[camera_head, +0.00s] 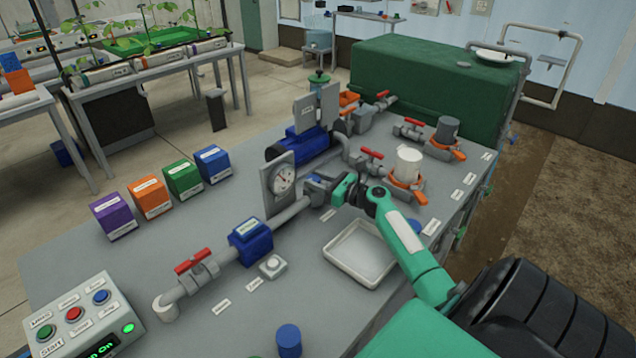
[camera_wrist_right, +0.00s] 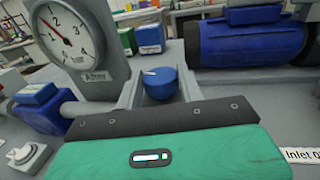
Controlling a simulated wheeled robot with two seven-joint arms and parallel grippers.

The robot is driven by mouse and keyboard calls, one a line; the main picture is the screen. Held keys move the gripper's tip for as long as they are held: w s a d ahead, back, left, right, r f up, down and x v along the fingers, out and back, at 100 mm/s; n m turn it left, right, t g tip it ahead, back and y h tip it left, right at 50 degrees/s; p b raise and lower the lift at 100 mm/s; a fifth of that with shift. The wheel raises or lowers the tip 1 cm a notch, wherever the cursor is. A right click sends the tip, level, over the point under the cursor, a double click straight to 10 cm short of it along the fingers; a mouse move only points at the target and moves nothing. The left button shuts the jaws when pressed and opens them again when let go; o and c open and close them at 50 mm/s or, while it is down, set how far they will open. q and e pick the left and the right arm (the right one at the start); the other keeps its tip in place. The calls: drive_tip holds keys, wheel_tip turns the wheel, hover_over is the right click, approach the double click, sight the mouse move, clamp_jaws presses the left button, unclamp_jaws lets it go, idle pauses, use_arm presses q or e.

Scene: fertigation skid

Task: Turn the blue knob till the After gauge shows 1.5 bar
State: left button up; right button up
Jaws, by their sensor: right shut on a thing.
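The After gauge (camera_wrist_right: 68,40) fills the upper left of the right wrist view, with the word After below its dial. Its red needle slants up and left and appears to lie between 1 and 2; I cannot read it finely. The gauge also shows in the head view (camera_head: 283,180). The blue knob (camera_wrist_right: 160,86), with a pale mark on top, sits between the grey fingers of my right gripper (camera_wrist_right: 160,92). In the head view my right gripper (camera_head: 322,188) is beside the gauge and hides the knob; it is shut on it. My left gripper is not in view.
Pipes with red valve handles (camera_head: 193,260) run along the bench. A blue motor (camera_head: 300,145) stands behind the knob. Coloured boxes (camera_head: 150,197) and a button panel (camera_head: 85,320) are on the left.

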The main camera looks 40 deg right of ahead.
drive_tip(key=shift+f, duration=0.1)
drive_tip(key=o, duration=1)
drive_tip(key=shift+s+d, duration=0.2)
drive_tip(key=shift+s, duration=0.4)
drive_tip(key=b+v, duration=0.1)
drive_tip(key=v, duration=1.1)
drive_tip(key=shift+s+b, duration=0.3)
drive_tip(key=shift+b, duration=0.1)
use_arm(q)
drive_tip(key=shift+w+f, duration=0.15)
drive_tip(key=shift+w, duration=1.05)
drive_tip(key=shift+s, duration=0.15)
